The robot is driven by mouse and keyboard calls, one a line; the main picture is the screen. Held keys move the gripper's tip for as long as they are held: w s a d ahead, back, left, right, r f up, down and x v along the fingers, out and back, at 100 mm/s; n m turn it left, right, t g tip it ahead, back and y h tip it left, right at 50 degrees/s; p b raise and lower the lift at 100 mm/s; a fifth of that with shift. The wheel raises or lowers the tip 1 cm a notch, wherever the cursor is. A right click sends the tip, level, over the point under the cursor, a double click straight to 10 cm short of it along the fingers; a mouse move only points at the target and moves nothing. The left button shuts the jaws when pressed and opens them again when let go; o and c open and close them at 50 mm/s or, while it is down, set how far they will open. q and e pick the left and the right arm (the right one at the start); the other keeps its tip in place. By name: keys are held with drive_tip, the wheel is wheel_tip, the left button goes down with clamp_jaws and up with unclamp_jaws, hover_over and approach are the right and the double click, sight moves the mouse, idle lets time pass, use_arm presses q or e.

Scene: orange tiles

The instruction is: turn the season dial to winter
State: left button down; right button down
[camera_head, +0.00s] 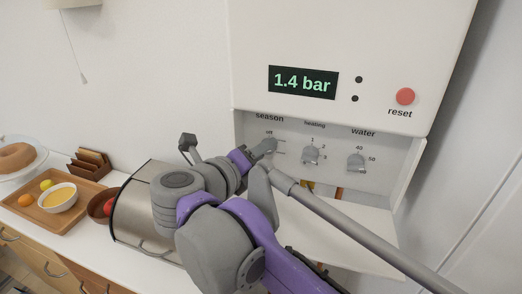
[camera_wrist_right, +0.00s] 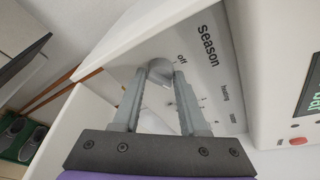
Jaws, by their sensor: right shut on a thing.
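The season dial (camera_wrist_right: 160,69) is a small grey knob on the white panel, below the label "season" and beside the word "off". My right gripper (camera_wrist_right: 161,79) has its two fingers on either side of this knob and is shut on it. In the head view my right gripper (camera_head: 262,150) reaches the panel under the "season" label (camera_head: 269,118). There the fingers and arm hide most of the dial and its marks, so I cannot tell its setting. My left gripper is not in view.
The heating dial (camera_head: 311,156) and the water dial (camera_head: 356,162) sit to the right on the same panel. Above are a display (camera_head: 303,82) reading 1.4 bar and a red reset button (camera_head: 405,96). A steel bread box (camera_head: 130,213) and a wooden tray (camera_head: 36,211) stand at left.

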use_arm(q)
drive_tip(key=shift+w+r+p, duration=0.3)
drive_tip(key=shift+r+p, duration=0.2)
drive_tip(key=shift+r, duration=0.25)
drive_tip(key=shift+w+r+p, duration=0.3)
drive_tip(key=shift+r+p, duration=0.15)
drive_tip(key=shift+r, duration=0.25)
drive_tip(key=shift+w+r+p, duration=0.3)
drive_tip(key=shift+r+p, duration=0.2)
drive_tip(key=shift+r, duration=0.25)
use_arm(e)
drive_tip(key=shift+s+d+r+m+t+y, duration=0.15)
drive_tip(key=shift+m+y, duration=0.5)
drive_tip(key=shift+m, duration=0.8)
drive_tip(key=shift+w+d+f+m+t+y, duration=0.15)
drive_tip(key=shift+m+y, duration=0.55)
drive_tip(key=shift+m, duration=0.7)
drive_tip(key=shift+s+r+m+t+y, duration=0.15)
drive_tip(key=shift+m+y, duration=0.5)
drive_tip(key=shift+m, duration=0.8)
drive_tip(key=shift+c, duration=2.4)
unclamp_jaws()
